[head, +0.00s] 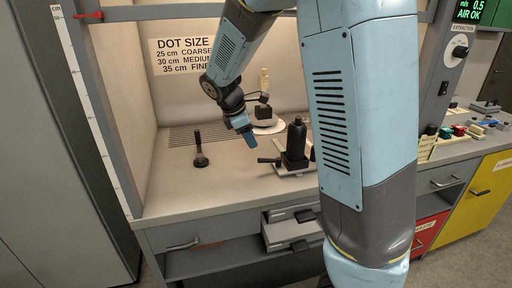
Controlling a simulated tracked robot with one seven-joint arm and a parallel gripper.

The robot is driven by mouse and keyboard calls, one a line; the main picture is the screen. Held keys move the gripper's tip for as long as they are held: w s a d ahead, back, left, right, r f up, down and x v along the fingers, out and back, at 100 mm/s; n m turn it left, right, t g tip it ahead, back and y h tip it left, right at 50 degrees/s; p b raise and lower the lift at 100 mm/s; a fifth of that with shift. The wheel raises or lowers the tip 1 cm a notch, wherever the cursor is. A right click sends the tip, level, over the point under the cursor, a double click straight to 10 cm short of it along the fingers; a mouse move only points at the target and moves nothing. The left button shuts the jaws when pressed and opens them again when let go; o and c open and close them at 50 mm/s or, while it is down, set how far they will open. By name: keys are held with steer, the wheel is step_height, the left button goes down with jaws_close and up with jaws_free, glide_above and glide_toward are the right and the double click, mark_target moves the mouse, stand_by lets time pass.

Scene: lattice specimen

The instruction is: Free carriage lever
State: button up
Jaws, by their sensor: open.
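A dark device (295,145) stands on a pale base plate (290,171) in the hood, partly hidden by my arm. A short lever-like bar with an olive end (265,160) sticks out from its left side; I take it for the carriage lever, but it is small here. My gripper (251,142), with blue fingertips, points down above the worktop, to the left of the device and above the bar. It appears apart from both. It is open, with nothing visible between the fingers, though the gap is hard to see.
A black tool with a round foot (200,152) stands upright to the left. Behind my gripper is a dark block with a pale column (264,97) by a white disc. Drawers (290,228) are open below the worktop. The hood's left wall and frame bound the space.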

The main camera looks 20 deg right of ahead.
mark_target(263, 161)
steer(key=x, duration=1.3)
steer(key=shift+f, duration=0.1)
steer(key=shift+s, duration=0.1)
jaws_close()
